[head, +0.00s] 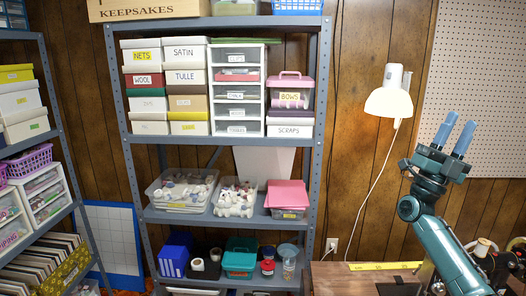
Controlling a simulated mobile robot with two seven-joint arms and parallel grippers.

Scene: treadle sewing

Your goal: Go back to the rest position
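My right gripper (455,134) is raised at the right side of the head view, above the wooden table. Its two blue fingers point up and stand apart, with nothing between them. My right arm comes up from the lower right corner. My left gripper is not in view.
A grey metal shelf (120,90) with labelled boxes and bins stands in the middle. Another shelf (55,110) is at the left.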

